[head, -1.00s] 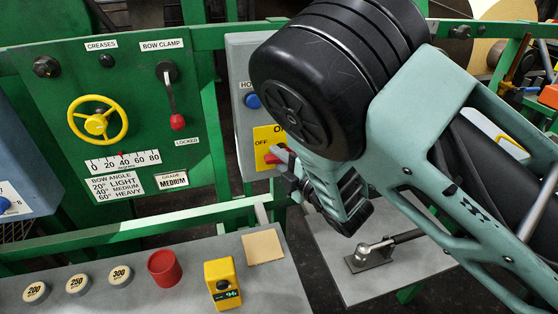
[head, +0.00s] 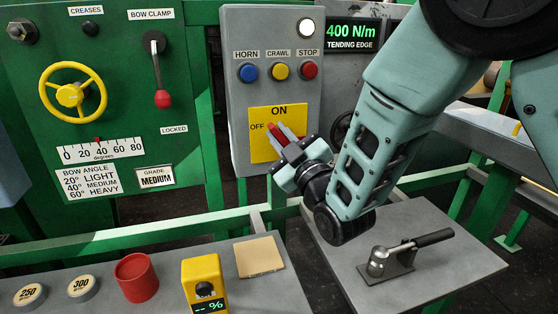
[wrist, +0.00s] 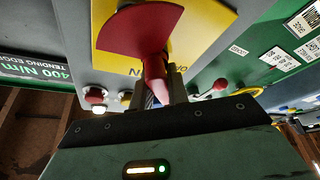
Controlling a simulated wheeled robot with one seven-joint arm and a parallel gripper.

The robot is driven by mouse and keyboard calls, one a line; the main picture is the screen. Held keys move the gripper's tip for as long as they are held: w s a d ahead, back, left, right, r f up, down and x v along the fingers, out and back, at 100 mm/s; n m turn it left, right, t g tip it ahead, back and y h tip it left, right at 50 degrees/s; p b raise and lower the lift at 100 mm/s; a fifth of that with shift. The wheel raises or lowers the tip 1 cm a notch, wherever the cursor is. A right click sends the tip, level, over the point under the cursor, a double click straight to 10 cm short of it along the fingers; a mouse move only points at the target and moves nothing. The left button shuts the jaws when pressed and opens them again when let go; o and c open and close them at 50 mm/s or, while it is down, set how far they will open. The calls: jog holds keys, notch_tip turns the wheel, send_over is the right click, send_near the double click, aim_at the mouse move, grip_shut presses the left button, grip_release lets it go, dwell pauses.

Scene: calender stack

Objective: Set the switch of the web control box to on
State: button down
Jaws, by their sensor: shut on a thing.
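The web control box (head: 235,100) is a grey upright panel with a yellow switch plate (head: 260,118), marked ON at the top and OFF at the left. My gripper (head: 281,140) is at this plate, shut on the red handle of the switch (head: 271,130). In the wrist view the red switch (wrist: 140,30) shows as a wide red piece on the yellow plate, its handle running down between my gripper's fingers (wrist: 160,95). The fingers partly hide the handle in both views. I cannot tell its exact angle against the ON mark.
Blue, yellow and red buttons (head: 279,71) sit above the switch plate. A green panel (head: 120,110) with a yellow handwheel stands left. Below are a grey table (head: 210,255) and a grey plate with a black-handled tool (head: 405,255).

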jog(key=m+b, duration=0.2)
jog(key=m+t+h+b, duration=0.1)
jog(key=m+b, duration=0.1)
jog(key=m+t+h+b, duration=0.1)
jog(key=m+b, duration=0.1)
jog(key=shift+d+f, duration=0.25)
jog(key=shift+d, duration=0.05)
jog(key=m+h+b, duration=0.1)
jog(key=m+b, duration=0.1)
jog(key=m+h+b, duration=0.1)
jog(key=m+b, duration=0.1)
jog(key=shift+w+d+r+t+h, duration=0.1)
jog(key=shift+d+r+t+h, duration=0.1)
jog(key=shift+t+h, duration=0.15)
jog(key=shift+m, duration=0.4)
jog(key=c, duration=1.4)
grip_release()
jog(key=shift+r, duration=0.15)
jog(key=shift+o, duration=0.2)
jog(key=b+v, duration=1.2)
jog(key=v, duration=0.5)
jog(key=shift+f, duration=0.25)
